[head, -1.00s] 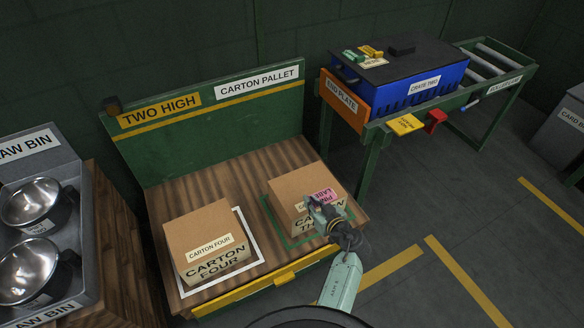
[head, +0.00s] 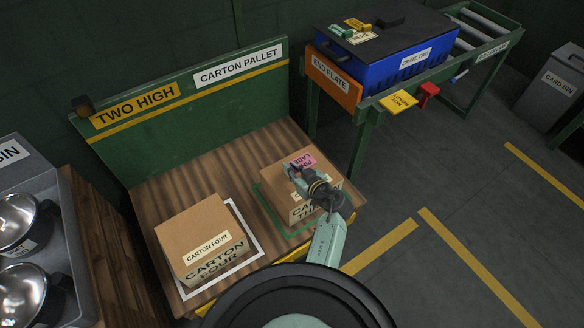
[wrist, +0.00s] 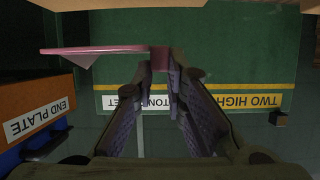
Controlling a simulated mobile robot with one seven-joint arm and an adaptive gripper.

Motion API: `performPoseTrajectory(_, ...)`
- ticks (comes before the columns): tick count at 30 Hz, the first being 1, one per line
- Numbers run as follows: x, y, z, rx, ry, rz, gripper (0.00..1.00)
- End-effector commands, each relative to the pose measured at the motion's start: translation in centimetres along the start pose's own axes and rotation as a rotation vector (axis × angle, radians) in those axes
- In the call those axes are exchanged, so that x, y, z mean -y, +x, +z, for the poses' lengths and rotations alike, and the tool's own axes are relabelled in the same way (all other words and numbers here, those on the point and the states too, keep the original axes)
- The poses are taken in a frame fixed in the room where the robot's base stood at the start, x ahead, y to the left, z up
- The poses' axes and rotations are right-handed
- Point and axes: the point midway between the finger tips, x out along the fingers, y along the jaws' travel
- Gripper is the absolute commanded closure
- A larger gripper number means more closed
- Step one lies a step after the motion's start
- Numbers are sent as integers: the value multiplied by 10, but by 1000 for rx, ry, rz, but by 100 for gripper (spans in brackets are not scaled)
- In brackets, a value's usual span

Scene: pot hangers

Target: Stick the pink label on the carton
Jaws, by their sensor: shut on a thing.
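The pink label (head: 302,160) is in my gripper (head: 298,174), over the right-hand carton (head: 273,170). In the wrist view the label (wrist: 95,51) is seen nearly edge-on, its near end between the shut fingertips (wrist: 164,72). A tan strip, likely the carton, shows at that view's top edge, with a gap between it and the label. The right-hand carton stands in a green outline; its front print is partly hidden by my gripper. Carton four (head: 190,230) stands to the left in a white outline.
The carton pallet has a green backboard (head: 160,135) behind the cartons. A blue crate (head: 390,65) with an orange end plate (head: 333,83) stands at the back right.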

Motion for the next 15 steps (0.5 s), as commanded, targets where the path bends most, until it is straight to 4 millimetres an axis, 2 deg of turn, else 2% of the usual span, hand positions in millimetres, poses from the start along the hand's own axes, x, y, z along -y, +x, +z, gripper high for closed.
performPoseTrajectory(7,0,-3,-6,3,4,-5,100)
performPoseTrajectory(9,0,4,10,3,6,-6,100)
performPoseTrajectory(15,0,11,28,3,5,-5,100)
